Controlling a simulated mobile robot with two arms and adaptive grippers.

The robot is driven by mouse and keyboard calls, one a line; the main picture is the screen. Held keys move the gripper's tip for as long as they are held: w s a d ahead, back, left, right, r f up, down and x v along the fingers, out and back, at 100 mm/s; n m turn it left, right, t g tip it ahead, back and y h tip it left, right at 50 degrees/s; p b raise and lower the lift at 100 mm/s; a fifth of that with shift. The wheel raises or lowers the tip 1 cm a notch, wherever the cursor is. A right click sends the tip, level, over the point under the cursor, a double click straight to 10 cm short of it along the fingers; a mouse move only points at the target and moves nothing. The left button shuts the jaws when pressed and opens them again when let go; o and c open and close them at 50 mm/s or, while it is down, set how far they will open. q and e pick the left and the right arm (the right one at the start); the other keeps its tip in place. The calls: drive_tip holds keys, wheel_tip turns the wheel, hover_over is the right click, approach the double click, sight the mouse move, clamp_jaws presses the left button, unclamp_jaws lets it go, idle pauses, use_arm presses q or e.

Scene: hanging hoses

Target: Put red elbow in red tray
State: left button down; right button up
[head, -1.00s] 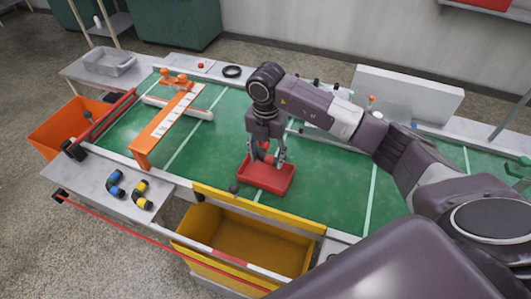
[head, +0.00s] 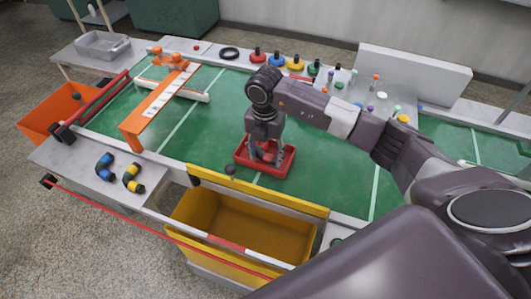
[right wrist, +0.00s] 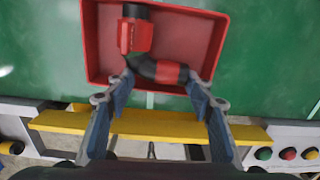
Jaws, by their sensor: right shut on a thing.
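The red elbow (right wrist: 136,37), with red bands and black curved ends, shows in the right wrist view inside the red tray (right wrist: 190,35). My right gripper (right wrist: 160,82) is shut on the elbow, with one finger on each side of its lower part. In the head view my right gripper (head: 266,159) points down into the red tray (head: 264,174), which sits on the green surface. The elbow is mostly hidden by the fingers there. I cannot tell whether it touches the tray floor. My left gripper is not in view.
An orange bridge (head: 160,100) stands left. Blue (head: 106,166) and yellow (head: 133,178) elbows lie on the front-left ledge. Several coloured knobs line the back.

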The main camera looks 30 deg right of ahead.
drive_tip(key=shift+f, duration=0.5)
drive_tip(key=o, duration=1.2)
drive_tip(key=shift+o, duration=0.2)
drive_tip(key=shift+r, duration=0.1)
wheel_tip(320, 180, up, 19)
drive_tip(key=p, duration=0.4)
drive_tip(key=shift+p, duration=0.4)
drive_tip(key=shift+s, duration=0.1)
